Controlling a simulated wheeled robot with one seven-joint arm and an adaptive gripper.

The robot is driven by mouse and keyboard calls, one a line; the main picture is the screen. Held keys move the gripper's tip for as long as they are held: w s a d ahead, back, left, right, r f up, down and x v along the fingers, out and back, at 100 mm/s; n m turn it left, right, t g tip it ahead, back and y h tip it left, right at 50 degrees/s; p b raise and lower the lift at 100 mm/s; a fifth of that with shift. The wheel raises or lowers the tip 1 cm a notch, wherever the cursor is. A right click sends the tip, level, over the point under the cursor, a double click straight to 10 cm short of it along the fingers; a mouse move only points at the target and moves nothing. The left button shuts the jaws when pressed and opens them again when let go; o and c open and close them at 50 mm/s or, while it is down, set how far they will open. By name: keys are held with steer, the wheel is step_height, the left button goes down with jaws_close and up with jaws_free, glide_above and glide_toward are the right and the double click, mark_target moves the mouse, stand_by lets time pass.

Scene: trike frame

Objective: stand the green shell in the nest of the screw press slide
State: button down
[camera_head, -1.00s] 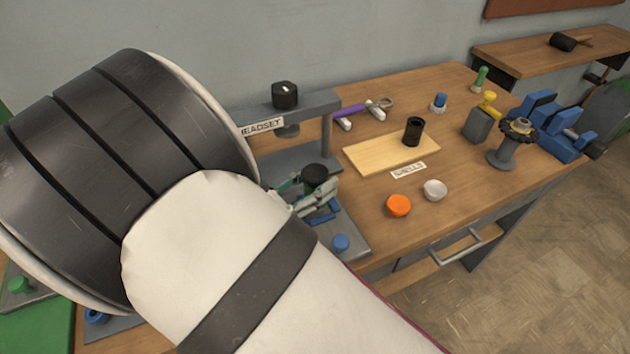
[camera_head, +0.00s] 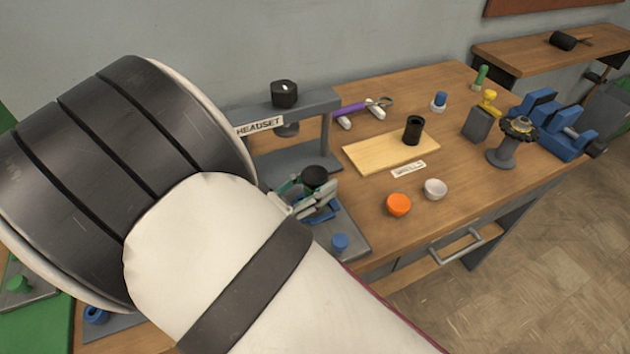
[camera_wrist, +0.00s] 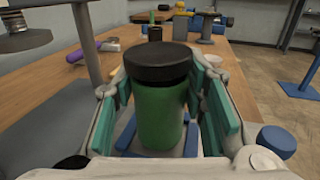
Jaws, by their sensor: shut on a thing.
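The green shell (camera_wrist: 162,115) stands upright with a black cap (camera_wrist: 158,62) between the teal pads of my gripper (camera_wrist: 165,110), which is shut on it. In the head view my gripper (camera_head: 312,196) is partly behind my arm, and the black cap (camera_head: 314,176) shows above the fingers. The grey screw press (camera_head: 328,130), labelled HEADSET, stands just behind. Its slide has blue nest parts (camera_wrist: 125,136) showing beside the shell's lower end. The shell's foot is partly hidden, so I cannot tell whether it rests in the nest.
A blue knob (camera_head: 340,243) stands at the slide's front.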

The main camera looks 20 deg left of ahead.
steer(key=shift+f, duration=0.55)
steer(key=c, duration=0.9)
jaws_free()
steer(key=v, duration=1.2)
steer(key=shift+a, duration=0.1)
